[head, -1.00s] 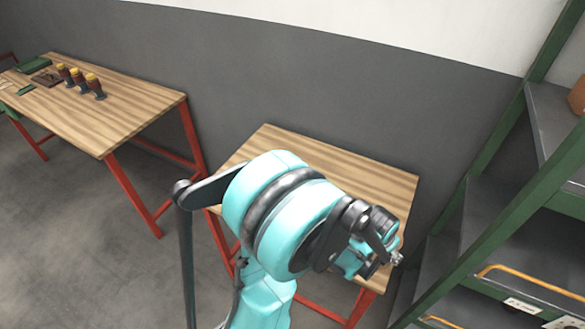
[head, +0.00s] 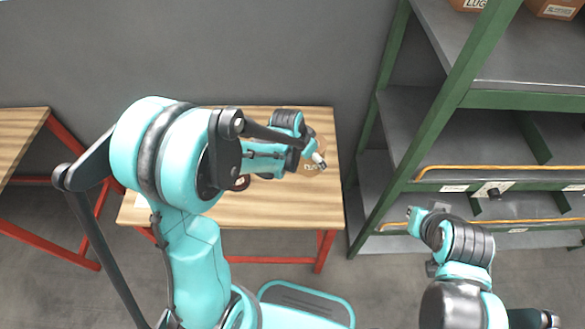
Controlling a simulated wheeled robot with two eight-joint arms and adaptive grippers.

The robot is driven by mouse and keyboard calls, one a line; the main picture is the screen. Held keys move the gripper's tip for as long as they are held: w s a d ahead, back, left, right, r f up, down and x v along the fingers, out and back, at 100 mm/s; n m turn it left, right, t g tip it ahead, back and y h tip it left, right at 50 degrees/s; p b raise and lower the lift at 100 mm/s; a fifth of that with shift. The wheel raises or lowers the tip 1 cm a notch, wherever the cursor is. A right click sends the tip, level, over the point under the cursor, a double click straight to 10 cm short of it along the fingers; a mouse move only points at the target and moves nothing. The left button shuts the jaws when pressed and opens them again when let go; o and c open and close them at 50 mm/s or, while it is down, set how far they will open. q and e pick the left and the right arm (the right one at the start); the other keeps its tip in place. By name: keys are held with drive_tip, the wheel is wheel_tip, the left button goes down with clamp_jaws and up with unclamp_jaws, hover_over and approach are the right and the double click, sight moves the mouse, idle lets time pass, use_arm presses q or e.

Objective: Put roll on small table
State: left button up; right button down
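The small table (head: 255,212) with a striped wooden top and red legs stands against the wall at centre in the head view. My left arm reaches over it, and its gripper (head: 318,160) is near the table's right part. A brown, seemingly round thing with dark marks (head: 312,170), possibly the roll, shows beneath or beside this gripper and is largely covered. I cannot tell whether the fingers are shut on it or whether it touches the table. A small dark reddish object (head: 241,183) shows behind my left arm. My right gripper (head: 416,220) is in front of the rack; its fingers are unclear.
A green-framed rack (head: 440,110) with grey shelves and yellow-edged drawers stands close to the table's right. Brown boxes (head: 553,8) sit on its upper shelf. Another wooden table (head: 18,130) with red legs is at left. The small table's front part is clear.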

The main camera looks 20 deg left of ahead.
use_arm(q)
drive_tip(key=a+f, duration=0.1)
drive_tip(key=a, duration=0.2)
drive_tip(key=s+a+f+b, duration=0.1)
drive_tip(key=shift+a+f, duration=0.15)
drive_tip(key=shift+f, duration=0.2)
wheel_tip(320, 180, down, 4)
drive_tip(key=shift+f+b, duration=0.1)
drive_tip(key=shift+b, duration=0.75)
drive_tip(key=o, duration=1.7)
drive_tip(key=shift+c, duration=0.2)
